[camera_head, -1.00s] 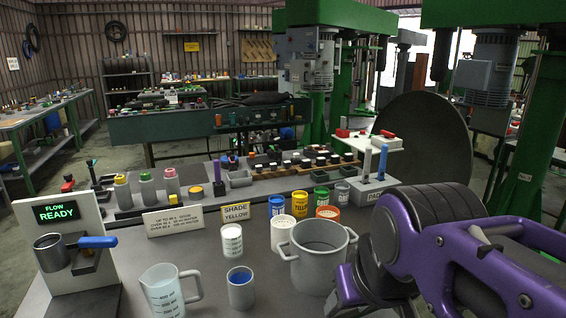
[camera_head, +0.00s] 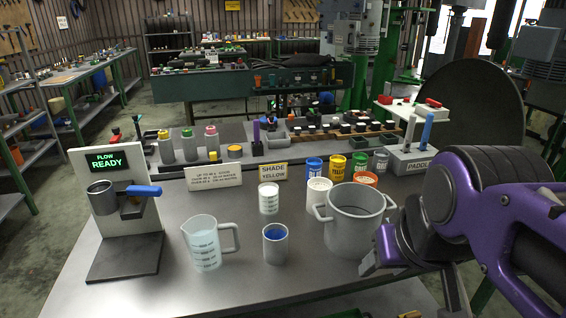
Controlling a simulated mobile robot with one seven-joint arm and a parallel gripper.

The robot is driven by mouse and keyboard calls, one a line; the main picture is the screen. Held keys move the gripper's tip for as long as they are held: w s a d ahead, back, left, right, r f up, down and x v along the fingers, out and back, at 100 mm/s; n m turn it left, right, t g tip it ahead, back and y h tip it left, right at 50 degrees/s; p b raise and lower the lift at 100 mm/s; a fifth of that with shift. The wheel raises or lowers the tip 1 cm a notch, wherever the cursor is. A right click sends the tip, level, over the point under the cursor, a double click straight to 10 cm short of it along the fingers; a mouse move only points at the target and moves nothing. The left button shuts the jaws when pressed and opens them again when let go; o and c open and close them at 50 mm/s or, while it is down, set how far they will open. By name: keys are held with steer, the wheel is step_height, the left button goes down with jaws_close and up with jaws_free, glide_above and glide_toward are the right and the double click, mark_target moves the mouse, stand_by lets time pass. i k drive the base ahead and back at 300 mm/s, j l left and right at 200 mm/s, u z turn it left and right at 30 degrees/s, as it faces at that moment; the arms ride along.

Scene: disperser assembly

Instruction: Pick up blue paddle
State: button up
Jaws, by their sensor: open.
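The paddle holder (camera_head: 413,161) is a grey block marked PADDLE at the right of the bench. Two slim paddles stand upright in it. The blue paddle (camera_head: 427,128) is the right one, and a paler bluish paddle (camera_head: 410,129) stands left of it. My gripper (camera_head: 374,254) is at the lower right, in front of the holder and beside the metal pot (camera_head: 352,228). It is open and apart from the paddles, with nothing seen in its jaws. My purple arm hides part of the bench right of the pot.
A measuring jug (camera_head: 203,244), a cup of blue liquid (camera_head: 275,245) and a white beaker (camera_head: 268,199) stand on the front bench. Several colour cans (camera_head: 337,167) stand behind the pot. A dispenser (camera_head: 118,215) stands at left.

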mark_target(426, 137)
steer(key=z, duration=0.8)
steer(key=l+z, duration=0.25)
steer(key=i+l+z, duration=0.1)
steer(key=l+z, duration=0.15)
steer(key=i+l+z, duration=0.1)
steer(key=l, duration=0.3)
steer(key=i+l+z, duration=0.15)
steer(key=i+l, duration=0.15)
steer(key=i+l+z, duration=0.65)
steer(key=i, duration=0.15)
steer(key=i+z, duration=0.25)
steer(key=i, duration=0.85)
steer(key=i+u, duration=0.45)
steer(key=i+l+u, duration=0.15)
steer(key=i+u, duration=0.3)
steer(key=i+j+u, duration=0.1)
steer(key=u, duration=0.3)
steer(key=i+u, duration=0.25)
steer(key=u, duration=0.15)
steer(key=i+u, duration=0.2)
steer(key=u, duration=0.2)
